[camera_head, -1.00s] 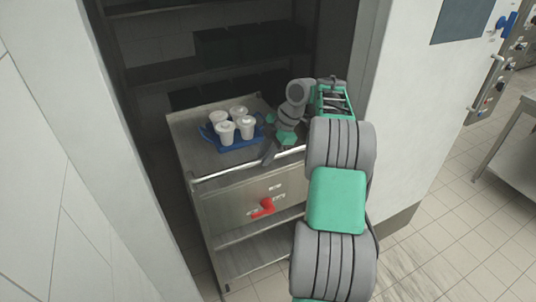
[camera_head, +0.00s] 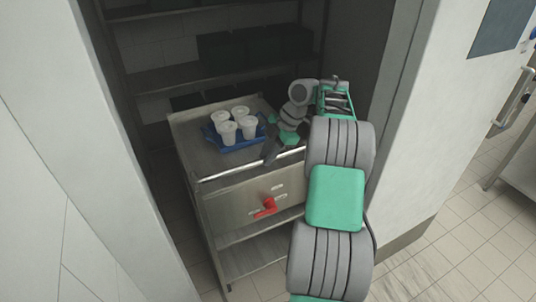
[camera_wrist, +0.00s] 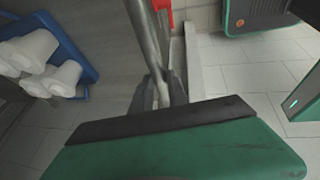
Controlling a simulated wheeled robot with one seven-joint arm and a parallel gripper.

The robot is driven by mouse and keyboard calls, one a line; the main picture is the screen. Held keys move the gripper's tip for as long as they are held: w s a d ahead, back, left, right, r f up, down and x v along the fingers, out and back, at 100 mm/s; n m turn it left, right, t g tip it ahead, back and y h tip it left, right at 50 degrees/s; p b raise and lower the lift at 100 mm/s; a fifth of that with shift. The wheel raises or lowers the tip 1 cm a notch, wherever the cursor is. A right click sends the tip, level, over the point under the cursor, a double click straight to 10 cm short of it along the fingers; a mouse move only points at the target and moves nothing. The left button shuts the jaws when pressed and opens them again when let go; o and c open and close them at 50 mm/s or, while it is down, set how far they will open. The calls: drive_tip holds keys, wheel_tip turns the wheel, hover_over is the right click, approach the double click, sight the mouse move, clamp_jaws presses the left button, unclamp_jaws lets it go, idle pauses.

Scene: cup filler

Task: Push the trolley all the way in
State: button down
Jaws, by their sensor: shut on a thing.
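The metal trolley (camera_head: 200,157) stands in the doorway of a recess with dark shelving, its front with a red handle (camera_head: 265,207) facing me. A blue tray (camera_head: 213,137) with several white lidded cups (camera_head: 249,126) sits on its top; the tray (camera_wrist: 85,62) and cups (camera_wrist: 65,77) also show at left in the wrist view. My gripper (camera_head: 270,155) is at the push bar (camera_head: 235,171) along the trolley's near top edge. In the wrist view its fingers (camera_wrist: 158,92) are shut on the bar (camera_wrist: 143,35). My arm hides the trolley's right side.
The left wall (camera_head: 70,130) and the right door frame (camera_head: 385,130) flank the trolley closely. Shelves (camera_head: 165,75) with dark crates (camera_head: 255,45) stand behind it. Open tiled floor (camera_head: 450,235) lies at right.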

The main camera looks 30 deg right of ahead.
drive_tip(key=shift+w+r, duration=0.1)
drive_tip(key=shift+w, duration=0.1)
drive_tip(key=c, duration=1.3)
unclamp_jaws()
drive_tip(key=shift+w+a, duration=0.1)
drive_tip(key=p+v, duration=0.4)
drive_tip(key=v, duration=0.3)
drive_tip(key=shift+d+r, duration=0.25)
drive_tip(key=shift+d, duration=0.05)
